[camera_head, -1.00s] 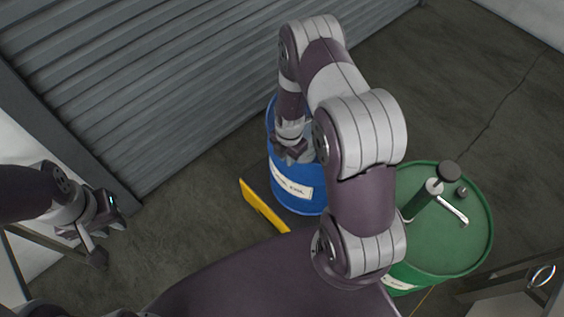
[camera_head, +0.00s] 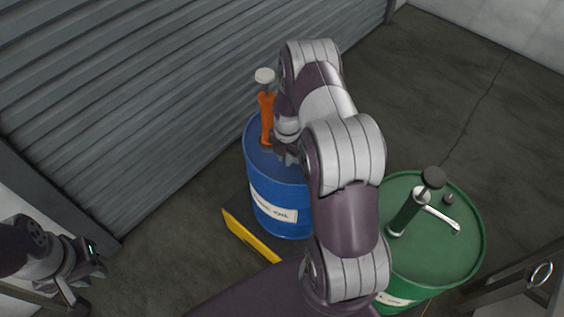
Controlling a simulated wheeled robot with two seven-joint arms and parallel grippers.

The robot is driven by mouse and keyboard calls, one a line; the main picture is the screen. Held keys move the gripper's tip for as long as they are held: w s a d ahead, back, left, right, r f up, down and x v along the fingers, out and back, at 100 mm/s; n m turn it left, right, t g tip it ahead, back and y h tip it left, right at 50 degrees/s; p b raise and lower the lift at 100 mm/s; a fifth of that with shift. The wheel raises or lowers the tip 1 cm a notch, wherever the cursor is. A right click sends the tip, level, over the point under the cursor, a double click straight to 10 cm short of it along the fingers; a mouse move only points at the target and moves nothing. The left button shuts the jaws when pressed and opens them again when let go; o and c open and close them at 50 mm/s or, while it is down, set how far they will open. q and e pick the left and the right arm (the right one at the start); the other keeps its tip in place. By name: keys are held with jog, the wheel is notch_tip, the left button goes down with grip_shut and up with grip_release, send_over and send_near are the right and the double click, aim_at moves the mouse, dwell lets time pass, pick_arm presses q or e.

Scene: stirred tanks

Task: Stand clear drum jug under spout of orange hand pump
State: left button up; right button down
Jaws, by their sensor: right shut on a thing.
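The orange hand pump (camera_head: 266,118) with a pale round knob stands upright on the blue drum (camera_head: 262,180). Its spout does not show clearly, as my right arm covers that side. My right gripper (camera_head: 287,156) is over the blue drum's top, just right of the pump. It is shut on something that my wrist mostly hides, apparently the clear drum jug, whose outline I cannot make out. Whether it touches the drum top I cannot tell. My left gripper (camera_head: 86,280) is open and empty at the lower left, away from the drums.
A green drum (camera_head: 440,262) with a dark green hand pump (camera_head: 408,212) and pale spout stands at the right. A ribbed shutter (camera_head: 130,110) rises behind. Floor is free at the upper right.

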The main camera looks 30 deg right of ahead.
jog(key=shift+w+d, duration=0.1)
jog(key=shift+d, duration=0.1)
dwell(0.3)
jog(key=c, duration=1)
grip_release()
notch_tip(320, 180, up, 13)
jog(key=shift+f+b, duration=0.2)
jog(key=shift+b, duration=0.4)
